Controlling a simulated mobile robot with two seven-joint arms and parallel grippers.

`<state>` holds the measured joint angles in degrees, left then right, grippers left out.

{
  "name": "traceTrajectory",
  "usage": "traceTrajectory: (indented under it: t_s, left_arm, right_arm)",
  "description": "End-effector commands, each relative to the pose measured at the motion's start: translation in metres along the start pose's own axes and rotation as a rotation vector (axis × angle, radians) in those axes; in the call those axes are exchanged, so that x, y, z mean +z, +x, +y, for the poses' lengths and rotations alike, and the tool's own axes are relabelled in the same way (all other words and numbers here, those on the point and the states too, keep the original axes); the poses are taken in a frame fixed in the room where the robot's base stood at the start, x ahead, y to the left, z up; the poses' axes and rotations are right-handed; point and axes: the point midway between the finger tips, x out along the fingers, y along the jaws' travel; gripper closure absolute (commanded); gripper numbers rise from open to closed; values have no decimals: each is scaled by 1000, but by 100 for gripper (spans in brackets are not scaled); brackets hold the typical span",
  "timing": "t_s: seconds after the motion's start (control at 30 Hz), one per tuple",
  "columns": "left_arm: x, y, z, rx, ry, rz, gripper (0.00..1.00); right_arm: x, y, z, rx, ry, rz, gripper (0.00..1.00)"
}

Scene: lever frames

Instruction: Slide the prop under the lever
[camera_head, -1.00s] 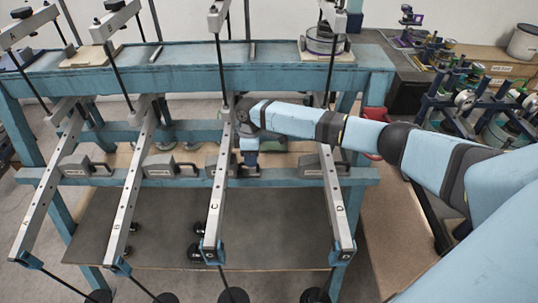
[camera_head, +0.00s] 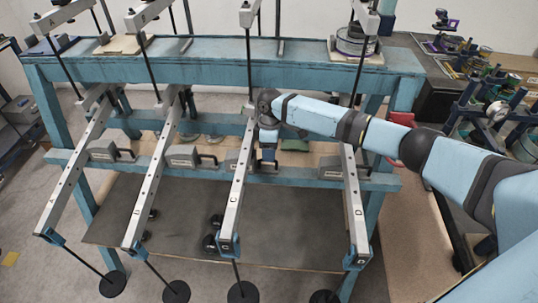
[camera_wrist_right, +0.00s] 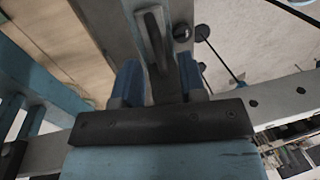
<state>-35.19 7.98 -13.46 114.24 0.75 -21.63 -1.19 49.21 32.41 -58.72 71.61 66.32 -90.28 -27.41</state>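Four long grey levers slope toward me over a blue frame, marked A to D; lever C (camera_head: 236,205) is nearest my right gripper (camera_head: 268,160). The prop at lever C (camera_head: 232,160) is a grey block on the lower beam, showing on both sides of the lever, partly hidden by it and by my gripper. My right gripper points down just right of lever C. In the right wrist view, a dark handle (camera_wrist_right: 152,38) runs between its blue fingers (camera_wrist_right: 160,85); whether they press on it is unclear. My left gripper is not in view.
Similar props stand right of lever A (camera_head: 108,150) and right of lever B (camera_head: 183,157); another (camera_head: 330,165) shows beside lever D (camera_head: 354,210). Rods with black discs (camera_head: 242,291) hang from the lever ends. A cluttered dark bench (camera_head: 415,85) stands at the right.

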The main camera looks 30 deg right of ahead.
Motion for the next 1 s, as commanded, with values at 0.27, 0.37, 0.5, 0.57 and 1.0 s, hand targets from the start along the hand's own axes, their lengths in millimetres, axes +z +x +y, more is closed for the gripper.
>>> traceTrajectory:
  t_s: [0.27,0.37,0.5,0.57,1.0]
  left_arm:
    - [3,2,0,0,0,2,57]
    - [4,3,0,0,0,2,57]
    - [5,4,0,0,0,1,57]
    - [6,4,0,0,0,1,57]
    - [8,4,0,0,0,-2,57]
  right_arm:
    - [-2,-63,0,2,-1,4,62]
    - [-2,-85,0,2,-1,4,62]
    - [-2,-107,0,2,-1,2,62]
    - [-2,-113,0,2,-1,3,62]
    - [-2,-122,0,0,-1,1,62]
